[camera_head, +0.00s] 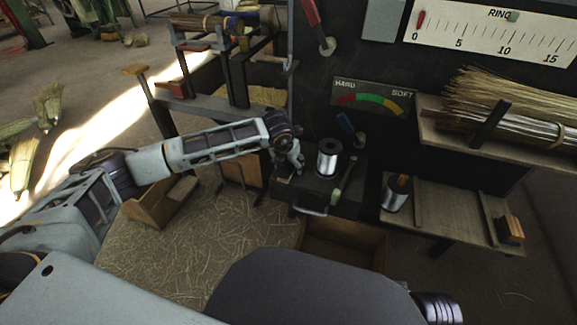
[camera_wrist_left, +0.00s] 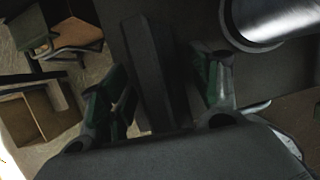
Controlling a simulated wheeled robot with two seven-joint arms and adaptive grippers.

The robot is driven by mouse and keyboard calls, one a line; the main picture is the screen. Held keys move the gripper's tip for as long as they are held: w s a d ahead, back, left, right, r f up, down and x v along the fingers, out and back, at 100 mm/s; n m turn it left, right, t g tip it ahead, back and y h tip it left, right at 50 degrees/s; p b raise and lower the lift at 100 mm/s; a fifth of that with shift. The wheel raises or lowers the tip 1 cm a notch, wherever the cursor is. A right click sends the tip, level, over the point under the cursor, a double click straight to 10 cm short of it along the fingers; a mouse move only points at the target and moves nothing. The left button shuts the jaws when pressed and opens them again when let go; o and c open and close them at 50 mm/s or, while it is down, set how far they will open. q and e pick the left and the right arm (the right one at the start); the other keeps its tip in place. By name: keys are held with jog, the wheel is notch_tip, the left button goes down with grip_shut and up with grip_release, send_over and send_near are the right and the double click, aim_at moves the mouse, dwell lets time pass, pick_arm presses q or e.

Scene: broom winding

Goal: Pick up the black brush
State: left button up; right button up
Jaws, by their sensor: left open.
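In the left wrist view a long dark block that looks like the black brush (camera_wrist_left: 151,72) stands between the two fingers of my left gripper (camera_wrist_left: 163,84). The fingers are apart, with a visible gap on each side of it. In the head view my left gripper (camera_head: 293,163) is over the left part of the black bench top (camera_head: 318,190). There the gripper and the dark surface make the brush hard to pick out. My right gripper does not show.
A silver wire spool (camera_head: 327,160) stands close right of the gripper, with a green-handled tool (camera_head: 344,178) beside it. A second spool (camera_head: 394,195) stands on the wooden shelf (camera_head: 450,205) to the right. A wooden box (camera_head: 160,203) sits at the left.

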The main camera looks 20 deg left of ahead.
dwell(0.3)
pick_arm(q)
jog(key=c, duration=1.1)
jog(key=shift+c, duration=0.2)
jog(key=shift+r, duration=0.1)
